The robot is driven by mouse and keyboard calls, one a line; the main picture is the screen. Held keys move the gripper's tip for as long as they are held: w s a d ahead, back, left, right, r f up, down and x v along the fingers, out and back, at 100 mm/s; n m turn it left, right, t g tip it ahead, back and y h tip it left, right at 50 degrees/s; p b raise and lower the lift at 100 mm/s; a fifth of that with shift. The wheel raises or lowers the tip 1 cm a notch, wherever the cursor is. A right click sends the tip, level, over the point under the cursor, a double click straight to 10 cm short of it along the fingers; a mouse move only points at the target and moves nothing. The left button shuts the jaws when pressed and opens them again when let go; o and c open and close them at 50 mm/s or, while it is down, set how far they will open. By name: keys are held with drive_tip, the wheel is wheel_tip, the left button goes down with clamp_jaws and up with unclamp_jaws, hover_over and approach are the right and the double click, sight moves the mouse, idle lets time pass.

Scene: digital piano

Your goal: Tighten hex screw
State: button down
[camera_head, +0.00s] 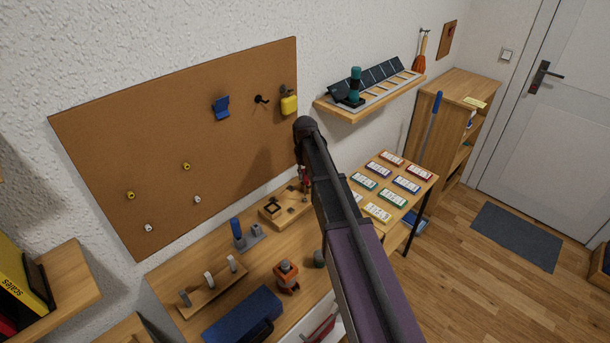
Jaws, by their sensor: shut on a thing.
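My gripper (305,187) points down over the back right of the wooden workbench, at the right end of a small wooden fixture. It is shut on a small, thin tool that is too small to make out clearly. The wooden fixture (284,218) lies flat against the wall side of the bench and carries a dark square part (272,209). The tool's tip appears close to the fixture's right part, but I cannot tell whether they touch. The hex screw itself is too small to tell apart here.
A table with colored cards (378,213) stands right. A pegboard (170,120) hangs behind.

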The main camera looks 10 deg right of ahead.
drive_tip(key=shift+r+p, duration=1.85)
drive_tip(key=shift+r, duration=0.2)
